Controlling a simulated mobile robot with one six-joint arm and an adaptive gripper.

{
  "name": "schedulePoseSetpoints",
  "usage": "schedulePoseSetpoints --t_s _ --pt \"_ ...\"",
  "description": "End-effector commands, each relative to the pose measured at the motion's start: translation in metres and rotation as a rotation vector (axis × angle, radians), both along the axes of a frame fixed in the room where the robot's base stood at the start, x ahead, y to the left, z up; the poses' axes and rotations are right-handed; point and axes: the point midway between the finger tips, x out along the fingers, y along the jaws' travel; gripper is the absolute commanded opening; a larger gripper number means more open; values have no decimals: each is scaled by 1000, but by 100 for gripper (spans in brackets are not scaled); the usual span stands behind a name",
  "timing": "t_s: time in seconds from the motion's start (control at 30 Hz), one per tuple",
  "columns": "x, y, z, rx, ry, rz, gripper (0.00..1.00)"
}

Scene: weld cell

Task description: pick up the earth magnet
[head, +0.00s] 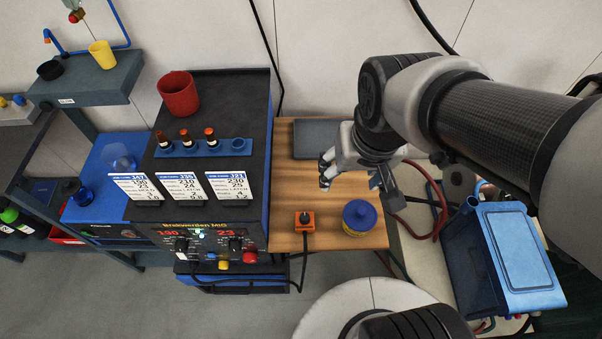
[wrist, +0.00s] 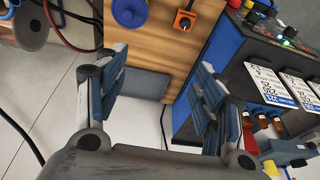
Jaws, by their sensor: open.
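An orange square block with a black knob on top, which looks like the earth magnet (head: 304,221), sits on the wooden bench top near its front edge. A black cable runs from it down over the edge. It also shows at the top of the wrist view (wrist: 184,20). My gripper (head: 350,180) is open and empty above the bench, behind and to the right of the block in the head view. In the wrist view, my two fingers (wrist: 160,85) are spread apart, with the grey plate and bench edge between them and the block beyond.
A blue-lidded yellow tin (head: 359,217) stands right of the block. A grey plate (head: 310,138) lies at the back of the bench (head: 338,238). The welding machine (head: 262,180) rises close on the left. A blue box (head: 505,255) and a red hose (head: 407,226) are on the right.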

Motion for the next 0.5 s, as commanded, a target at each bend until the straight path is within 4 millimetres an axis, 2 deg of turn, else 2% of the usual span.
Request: schedulePoseSetpoints --t_s 0.1,0.2,0.4,0.5 --pt "27 22 -21 0 83 2 68" --pt "43 40 -48 -3 138 -4 68" --pt "56 67 -100 -18 220 -13 68" --pt "57 74 -117 -24 242 -16 68"
